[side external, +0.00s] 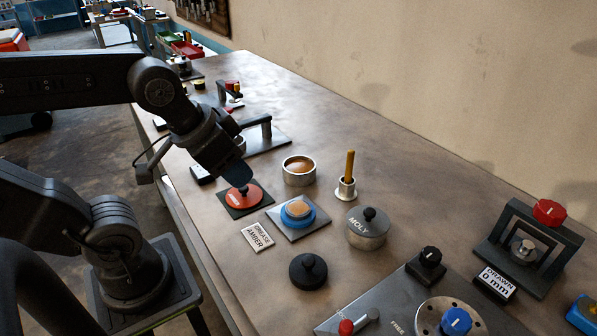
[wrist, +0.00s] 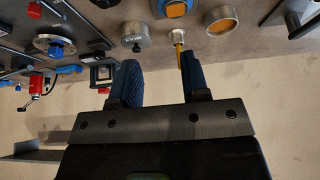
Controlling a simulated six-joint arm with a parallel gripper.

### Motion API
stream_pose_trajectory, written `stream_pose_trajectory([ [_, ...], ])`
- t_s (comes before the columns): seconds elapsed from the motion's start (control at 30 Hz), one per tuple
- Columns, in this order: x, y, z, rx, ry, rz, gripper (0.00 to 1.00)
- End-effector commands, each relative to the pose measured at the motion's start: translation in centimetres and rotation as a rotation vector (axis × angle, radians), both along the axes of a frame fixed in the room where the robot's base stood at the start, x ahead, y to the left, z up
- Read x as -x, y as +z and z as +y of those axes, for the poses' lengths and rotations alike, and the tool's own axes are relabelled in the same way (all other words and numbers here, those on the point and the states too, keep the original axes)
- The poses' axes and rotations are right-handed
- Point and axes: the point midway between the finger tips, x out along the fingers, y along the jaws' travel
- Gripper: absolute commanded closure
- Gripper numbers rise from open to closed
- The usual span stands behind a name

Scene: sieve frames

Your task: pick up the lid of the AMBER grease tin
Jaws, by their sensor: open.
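An open metal tin (side external: 299,180) of amber grease stands mid-table; it also shows in the wrist view (wrist: 221,27). The GREASE AMBER card (side external: 257,236) lies near the table edge. A black round lid-like disc with a knob (side external: 308,271) lies to the right of the card. A red disc with lettering (side external: 243,198) lies on a black square; a dark knob shows on it. I cannot tell which disc is the amber lid. My gripper (side external: 236,173) overlaps the red disc's far side in the side view; its height is unclear. In the wrist view its fingers (wrist: 156,65) are apart and empty.
A lidded MOLY tin (side external: 366,236) and a cup with an upright amber stick (side external: 346,188) stand to the right. A blue-ringed dish (side external: 298,221) sits on a grey plate between. A panel with knobs (side external: 400,305) and a red-knobbed frame (side external: 530,245) fill the near right.

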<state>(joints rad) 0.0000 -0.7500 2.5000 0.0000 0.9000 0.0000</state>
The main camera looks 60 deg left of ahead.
Motion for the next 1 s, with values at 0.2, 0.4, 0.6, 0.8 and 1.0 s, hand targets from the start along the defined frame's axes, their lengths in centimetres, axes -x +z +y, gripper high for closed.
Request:
stream_pose_trajectory([
  [0.2,0.0,0.0,0.0,0.0,0.0,0.0,0.58],
  [0.4,0.0,0.0,0.0,0.0,0.0,0.0,0.45],
  [0.6,0.0,0.0,0.0,0.0,-0.001,0.0,0.45],
  [0.8,-1.2,-0.1,1.2,-0.092,-0.113,0.057,0.45],
  [1.0,-4.0,-0.8,4.8,-0.284,-0.452,0.217,0.45],
])
